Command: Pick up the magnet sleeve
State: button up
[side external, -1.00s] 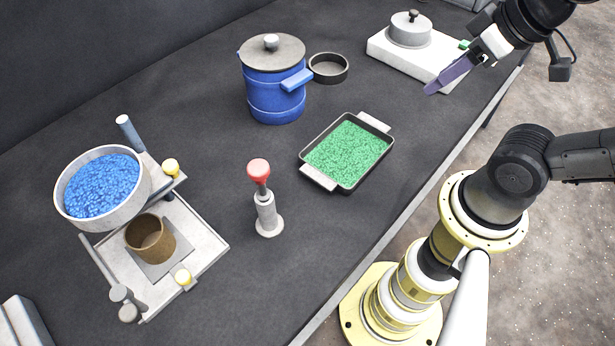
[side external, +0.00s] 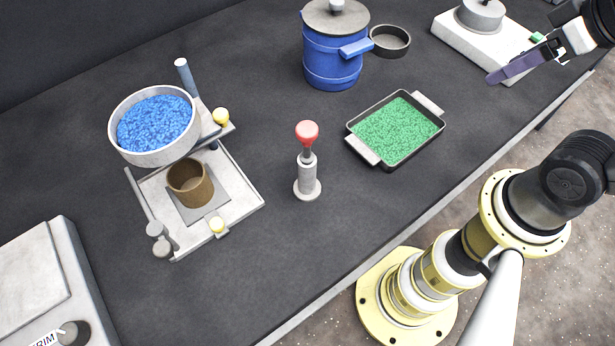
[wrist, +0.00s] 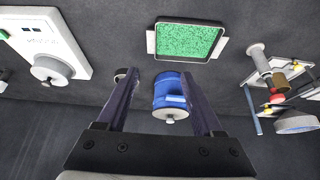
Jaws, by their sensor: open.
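The magnet sleeve appears to be the upright grey cylinder (side external: 308,178) with a red knob (side external: 307,133) on top, standing on a round foot on the dark table. In the wrist view it seems to be the grey cylinder (wrist: 258,58) at the right. My gripper (side external: 496,78) is at the upper right of the side view, well away from the sleeve and above the table's right side. In the wrist view my gripper (wrist: 160,74) has its two purple fingers spread wide and empty, with the blue pot seen between them.
A pan of green granules (side external: 350,127) lies between the sleeve and my gripper's side. A blue lidded pot (side external: 332,65) and a dark ring dish (side external: 390,53) stand behind. A screen stand (side external: 245,203) with a bowl of blue granules (side external: 112,125) and brown cup (side external: 180,195) is left. A scale (side external: 455,38) stands at the back.

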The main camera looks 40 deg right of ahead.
aim_at(315, 172)
jog(key=w+r+n+t, duration=0.1)
jog(key=w+r+t, duration=0.15)
jog(key=w, duration=0.35)
jog(key=w+r+n+t, duration=0.1)
jog(key=w+r+t, duration=0.1)
jog(key=w+t, duration=0.25)
jog(key=w+a+f+n+y, duration=0.1)
jog(key=w+a+n+y, duration=0.2)
jog(key=w+a, duration=0.2)
jog(key=s+a+f+n+g+y, duration=0.3)
jog(key=s+a+f+y, duration=0.15)
jog(key=a+f, duration=0.35)
jog(key=s+a+f+n+g+y, duration=0.2)
jog(key=s+a+f+n+y, duration=0.15)
jog(key=s+a+f, duration=0.35)
jog(key=x, duration=1)
jog(key=shift+w+a+r, duration=0.1)
jog(key=shift+w+a, duration=0.05)
jog(key=shift+w, duration=0.2)
jog(key=shift+w+x, duration=0.15)
jog(key=shift+x, duration=1.2)
jog(key=shift+w+x, duration=0.15)
jog(key=shift+x, duration=1.15)
